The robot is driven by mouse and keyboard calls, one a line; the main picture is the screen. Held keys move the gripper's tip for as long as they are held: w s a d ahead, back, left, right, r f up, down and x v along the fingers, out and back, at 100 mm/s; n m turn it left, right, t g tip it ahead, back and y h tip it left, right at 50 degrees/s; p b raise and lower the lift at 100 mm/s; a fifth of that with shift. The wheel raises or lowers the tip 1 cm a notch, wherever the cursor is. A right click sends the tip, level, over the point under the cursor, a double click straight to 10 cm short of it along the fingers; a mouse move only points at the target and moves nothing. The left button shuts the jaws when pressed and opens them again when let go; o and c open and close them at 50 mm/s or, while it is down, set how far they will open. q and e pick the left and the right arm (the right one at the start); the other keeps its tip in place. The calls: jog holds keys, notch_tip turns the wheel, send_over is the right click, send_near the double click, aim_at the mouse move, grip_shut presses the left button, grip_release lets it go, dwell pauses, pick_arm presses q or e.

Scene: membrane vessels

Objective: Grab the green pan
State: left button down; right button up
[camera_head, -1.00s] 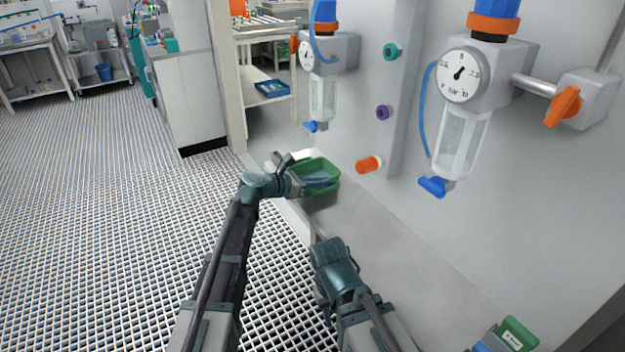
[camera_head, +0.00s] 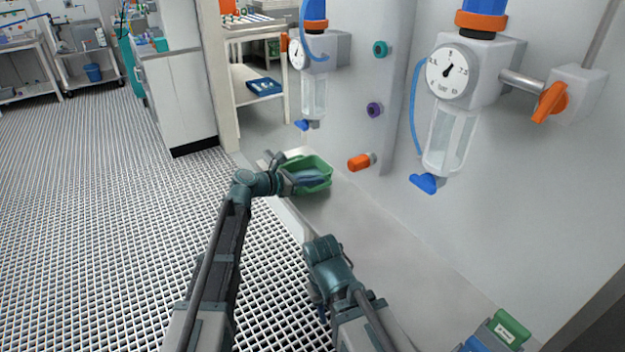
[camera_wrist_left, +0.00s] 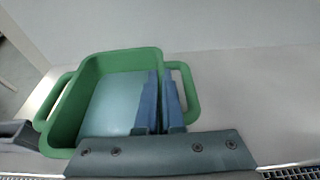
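The green pan (camera_head: 327,184) sits on the light ledge at the foot of the grey panel. It is a rectangular tray with a loop handle at each end and a pale blue-green inside. In the left wrist view the green pan (camera_wrist_left: 120,55) fills the middle. My left gripper (camera_head: 301,179) reaches over the pan's near side. In that view its two blue fingers (camera_wrist_left: 162,98) stand close together, one on each side of the pan's right wall, and look shut on it. My right arm is folded at lower centre; its gripper does not show.
The grey panel on the right carries a pressure gauge (camera_head: 447,68) with a clear filter bowl, an orange knob (camera_head: 360,162) and a purple knob (camera_head: 374,110). A green-topped box (camera_head: 509,329) is at the lower right. A white cabinet (camera_head: 178,100) stands behind; grated floor lies open at left.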

pick_arm(q)
jog(key=shift+r+p, duration=1.05)
jog(key=shift+r, duration=0.15)
jog(key=shift+s+r+p, duration=0.25)
jog(key=shift+r+p, duration=0.55)
jog(key=s, duration=1.5)
jog(key=shift+s+a+r+p, duration=0.3)
jog(key=shift+a+r+p, duration=0.1)
jog(key=shift+r+p, duration=0.05)
